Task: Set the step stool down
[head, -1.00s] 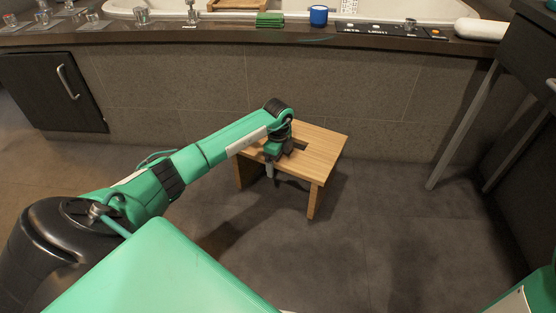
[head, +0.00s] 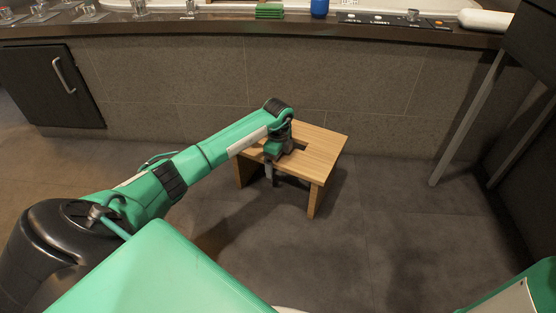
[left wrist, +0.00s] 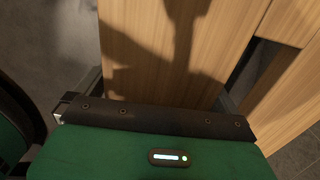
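The wooden step stool (head: 318,150) is upright in the middle of the head view, with a dark slot in its top. My left gripper (head: 275,165) reaches it from the left and is shut on the strip of top between the slot and the near-left edge. One finger hangs down outside that edge; the other is hidden at the slot. In the left wrist view the stool's top (left wrist: 170,55) lies between the two fingers (left wrist: 158,95). I cannot tell whether the stool's feet touch the floor. My right gripper is not in view.
The stone-clad tub front (head: 210,85) stands behind the stool, below a dark counter (head: 230,29) holding a blue cup (head: 319,8) and green towels (head: 270,11). A dark cabinet (head: 50,85) is at left; a metal-legged table (head: 467,120) is at right. The floor (head: 390,240) in front is clear.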

